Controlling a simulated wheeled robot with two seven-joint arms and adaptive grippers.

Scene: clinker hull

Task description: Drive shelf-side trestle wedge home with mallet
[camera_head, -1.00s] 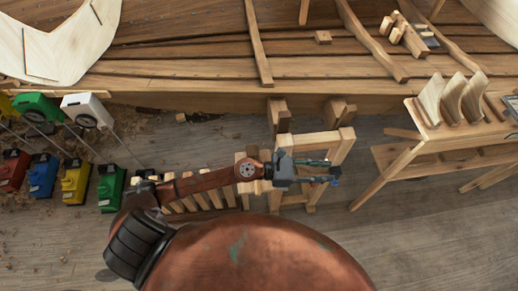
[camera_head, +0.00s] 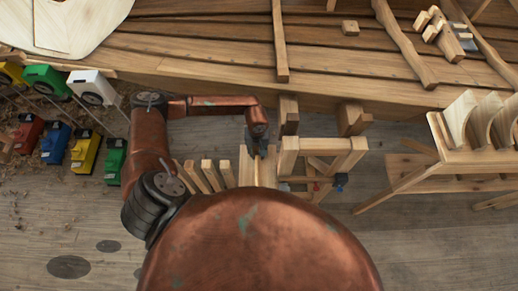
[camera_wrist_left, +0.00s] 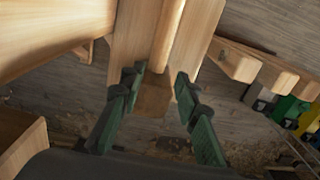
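My left gripper (camera_head: 258,150) points down over a narrow wooden stand (camera_head: 246,172). In the left wrist view its green fingers (camera_wrist_left: 158,78) are spread apart. A pale wooden rod (camera_wrist_left: 168,30), which looks like the mallet's handle, runs along a board towards the gap between the fingertips; it also shows below the gripper in the head view (camera_head: 257,172). I cannot make out the mallet head. A trestle post with wooden blocks (camera_head: 288,112) and another (camera_head: 352,118) stand by the hull; which piece is the wedge I cannot tell. My right gripper is out of view.
The planked hull (camera_head: 200,70) spans the back. A wooden bench (camera_head: 450,155) with curved pieces stands at right. A low wooden frame (camera_head: 320,146) is right of my gripper. Bare floor lies at front right.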

